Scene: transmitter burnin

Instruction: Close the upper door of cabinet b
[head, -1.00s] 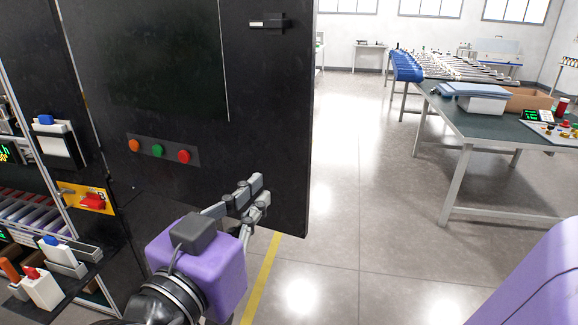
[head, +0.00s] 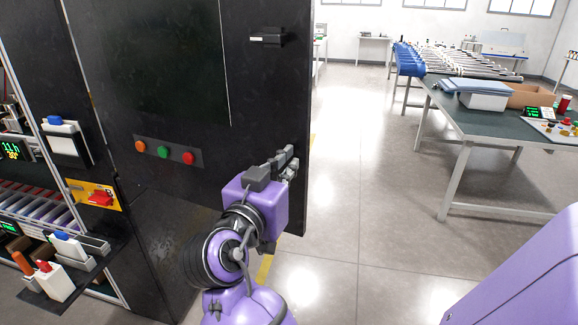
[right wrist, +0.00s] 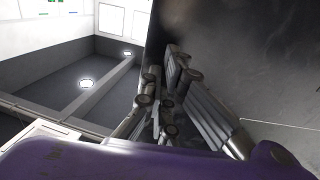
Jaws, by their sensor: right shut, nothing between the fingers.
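The upper door of cabinet b (head: 255,110) is a large black panel with a dark window (head: 150,60) and a black handle (head: 268,38) near its upper right. It stands swung out from the cabinet. My right gripper (head: 287,162) is shut and empty at the door's lower right part, close to its free edge. In the right wrist view the fingers (right wrist: 163,105) lie alongside the dark door face (right wrist: 250,60); whether they touch it I cannot tell. My left gripper is not in view.
Shelves with holders (head: 68,248) are at the left. A green-topped table (head: 470,125) stands at the right. The floor between door and table is clear.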

